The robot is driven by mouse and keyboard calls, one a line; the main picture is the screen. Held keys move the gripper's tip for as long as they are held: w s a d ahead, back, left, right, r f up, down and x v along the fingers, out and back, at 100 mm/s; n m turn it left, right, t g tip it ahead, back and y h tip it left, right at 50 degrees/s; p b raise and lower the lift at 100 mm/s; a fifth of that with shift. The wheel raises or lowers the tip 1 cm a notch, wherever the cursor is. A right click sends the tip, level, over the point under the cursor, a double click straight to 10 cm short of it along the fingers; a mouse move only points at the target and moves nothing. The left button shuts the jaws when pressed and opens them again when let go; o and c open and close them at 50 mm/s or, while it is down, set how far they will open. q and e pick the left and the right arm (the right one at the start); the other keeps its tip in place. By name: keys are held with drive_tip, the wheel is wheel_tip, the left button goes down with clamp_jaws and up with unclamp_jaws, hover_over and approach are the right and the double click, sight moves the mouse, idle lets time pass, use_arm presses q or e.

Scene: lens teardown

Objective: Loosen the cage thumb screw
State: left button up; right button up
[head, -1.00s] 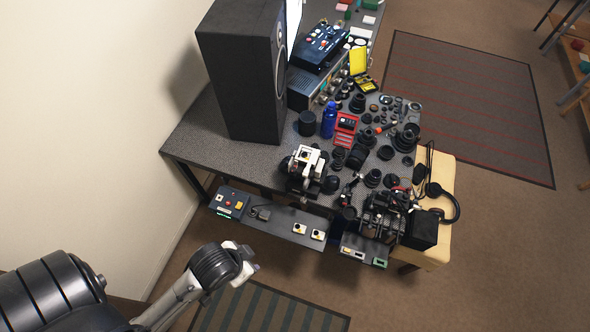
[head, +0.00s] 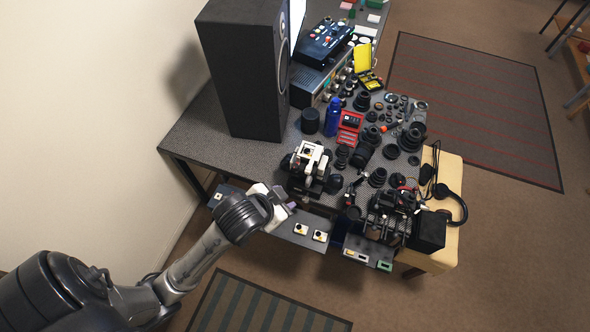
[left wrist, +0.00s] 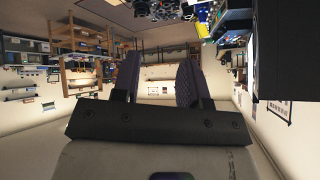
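The cage thumb screw is too small to make out. A black rig with rods and cables (head: 392,207) stands at the table's front right corner; I cannot tell if it is the cage. A white-and-black device (head: 309,160) sits near the table's front edge. My left gripper (head: 284,207) is in front of that edge, over the shelf below, to the lower left of the white device and apart from it. In the left wrist view its two dark ridged fingers (left wrist: 159,78) stand apart with nothing between them. My right gripper is not in view.
Lens barrels and rings (head: 377,177) crowd the table's right half. A tall black speaker (head: 243,70), a blue bottle (head: 333,117) and a red case (head: 349,127) stand behind. Black headphones (head: 452,204) lie at the right. The table's left part (head: 205,137) is bare.

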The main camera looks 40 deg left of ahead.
use_arm(q)
drive_tip(key=w+r+m+t+b, duration=0.2)
drive_tip(key=w+r+b, duration=0.2)
drive_tip(key=w, duration=0.4)
drive_tip(key=w+r+m+t+b, duration=0.1)
drive_tip(key=w+r+t+b, duration=0.2)
drive_tip(key=w, duration=0.4)
drive_tip(key=m+g+b, duration=0.5)
drive_tip(key=m+g, duration=0.9)
drive_tip(key=m, duration=0.3)
hover_over(295, 166)
wheel_tip(295, 166, down, 17)
wheel_tip(295, 166, down, 14)
drive_tip(key=shift+p, duration=0.35)
drive_tip(key=shift+a, duration=0.1)
